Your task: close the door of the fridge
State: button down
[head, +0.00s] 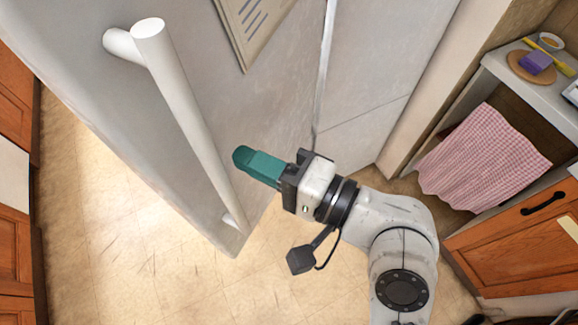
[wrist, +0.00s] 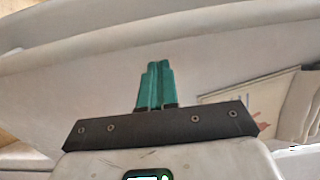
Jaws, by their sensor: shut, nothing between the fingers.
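The grey fridge door (head: 270,110) stands swung out at an angle from the fridge body (head: 375,65), its outer face towards my gripper. Its long white handle (head: 185,105) runs near the left, free edge. The inside of the fridge is hidden. My gripper (head: 242,157) has teal fingers held together and empty. It is in front of the lower part of the door, right of the handle; I cannot tell whether it touches. In the wrist view the shut fingers (wrist: 157,85) point at a pale grey surface.
A paper sheet (head: 250,25) is on the door. Tiled floor (head: 110,240) is clear to the left and below. Wooden cabinets (head: 15,110) stand at the left edge. At right are a counter (head: 510,70), a checked pink cloth (head: 475,155) and a wooden drawer (head: 530,215).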

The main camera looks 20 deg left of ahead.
aim_at(229, 151)
jog(key=shift+w+a+p, duration=0.15)
jog(key=shift+a+p, duration=0.05)
jog(key=shift+a, duration=0.75)
jog(key=shift+w+a+p, duration=0.1)
jog(key=shift+a+p, duration=0.1)
jog(key=shift+a, duration=0.75)
jog(key=shift+a, duration=0.1)
